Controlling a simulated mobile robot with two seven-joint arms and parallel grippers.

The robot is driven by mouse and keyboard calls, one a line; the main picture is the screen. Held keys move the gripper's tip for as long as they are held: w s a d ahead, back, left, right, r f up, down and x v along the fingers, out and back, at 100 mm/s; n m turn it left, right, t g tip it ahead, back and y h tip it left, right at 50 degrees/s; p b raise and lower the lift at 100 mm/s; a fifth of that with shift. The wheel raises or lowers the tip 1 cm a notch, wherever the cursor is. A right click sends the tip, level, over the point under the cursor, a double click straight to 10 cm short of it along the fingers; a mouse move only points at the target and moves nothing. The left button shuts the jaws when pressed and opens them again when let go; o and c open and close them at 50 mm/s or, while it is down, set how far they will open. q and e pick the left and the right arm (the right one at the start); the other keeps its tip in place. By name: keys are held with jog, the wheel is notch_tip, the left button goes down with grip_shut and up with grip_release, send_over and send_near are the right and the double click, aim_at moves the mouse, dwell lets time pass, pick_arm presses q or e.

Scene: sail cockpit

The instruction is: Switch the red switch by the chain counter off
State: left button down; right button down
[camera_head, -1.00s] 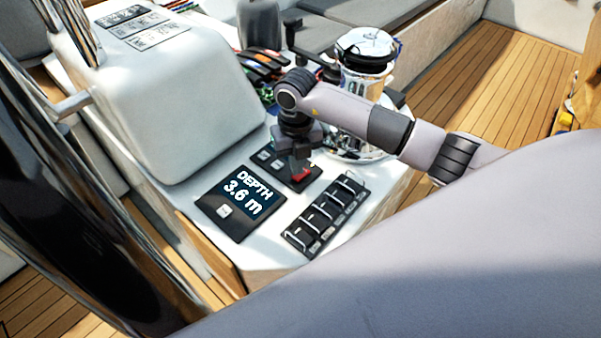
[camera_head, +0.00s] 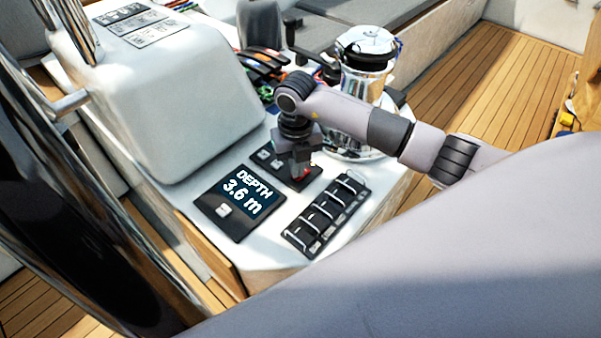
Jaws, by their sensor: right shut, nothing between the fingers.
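The red switch (camera_head: 308,166) sits on a small dark panel (camera_head: 268,158) on the white console. Only a sliver of red shows; my gripper hides the rest, so its position cannot be read. My right gripper (camera_head: 298,175) points down at the switch from above, shut and empty. Its fingertips are at or just over the switch; I cannot tell whether they touch. I cannot make out which part is the chain counter. My left gripper is not in view.
A depth display (camera_head: 240,203) reading 3.6 m lies left of the panel. A bank of several guarded switches (camera_head: 327,214) lies close to its right. A chrome winch (camera_head: 365,80) stands behind my right arm. A white housing (camera_head: 180,100) rises at the left.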

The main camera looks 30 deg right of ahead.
jog(key=shift+f+b, duration=0.3)
jog(key=shift+f, duration=0.1)
jog(key=shift+r+p, duration=2.9)
jog(key=shift+r, duration=0.65)
